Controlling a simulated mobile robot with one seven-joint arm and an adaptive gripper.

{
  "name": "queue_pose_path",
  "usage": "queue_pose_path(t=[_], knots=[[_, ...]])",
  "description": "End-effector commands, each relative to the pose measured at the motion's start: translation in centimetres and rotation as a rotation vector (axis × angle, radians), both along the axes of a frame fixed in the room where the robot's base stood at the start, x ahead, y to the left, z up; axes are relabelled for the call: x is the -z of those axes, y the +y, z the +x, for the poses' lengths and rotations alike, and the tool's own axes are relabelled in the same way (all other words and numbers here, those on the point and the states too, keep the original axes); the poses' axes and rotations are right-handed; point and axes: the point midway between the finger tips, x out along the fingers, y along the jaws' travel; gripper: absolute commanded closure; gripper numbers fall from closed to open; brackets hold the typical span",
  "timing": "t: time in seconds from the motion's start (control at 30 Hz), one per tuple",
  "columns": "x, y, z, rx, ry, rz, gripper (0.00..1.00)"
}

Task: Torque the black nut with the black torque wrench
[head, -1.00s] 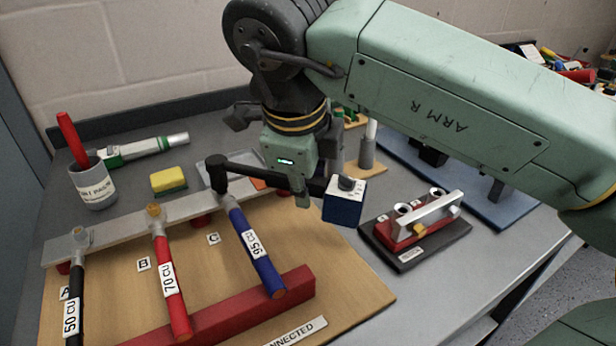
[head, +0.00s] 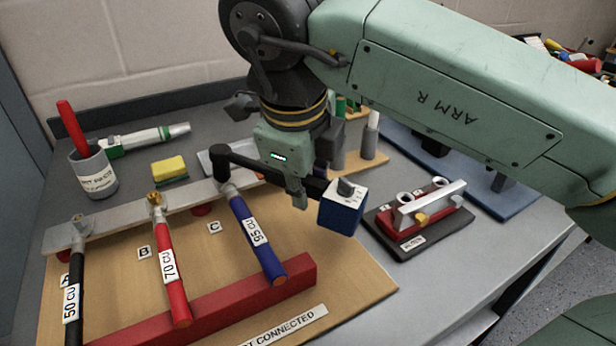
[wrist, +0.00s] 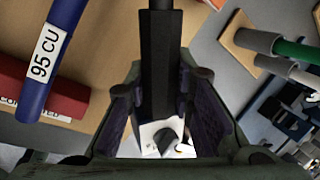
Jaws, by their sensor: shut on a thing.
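The black torque wrench (head: 248,163) lies level above the board, its head and socket over the lug end of the blue 95 CU cable (head: 256,240). At its other end is a blue and white box with a dial (head: 342,207). My gripper (head: 303,192) is shut on the wrench handle near that box. In the wrist view the black handle (wrist: 160,60) runs between my fingers. I see no black nut; the spot under the socket is hidden.
A metal bar (head: 110,220) also carries the black 50 CU cable (head: 75,285) and red 70 CU cable (head: 172,270), with a red rail (head: 220,305) in front. A red block fixture (head: 415,215) stands right of the wrench box. A cup (head: 95,175) and sponge (head: 169,169) stand behind.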

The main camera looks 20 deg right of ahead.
Motion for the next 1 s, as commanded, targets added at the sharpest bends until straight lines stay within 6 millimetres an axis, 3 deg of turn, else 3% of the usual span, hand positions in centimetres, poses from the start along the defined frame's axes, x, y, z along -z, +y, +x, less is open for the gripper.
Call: queue_pose_path(t=[0.03,0.43,1.0], knots=[[-0.9,0.5,-0.3,0.024,-0.003,-0.12,1.0],[-0.9,-0.9,1.3,-0.115,-0.01,-0.121,1.0],[-0.9,-1.4,2.6,-0.212,-0.008,-0.121,1.0]])
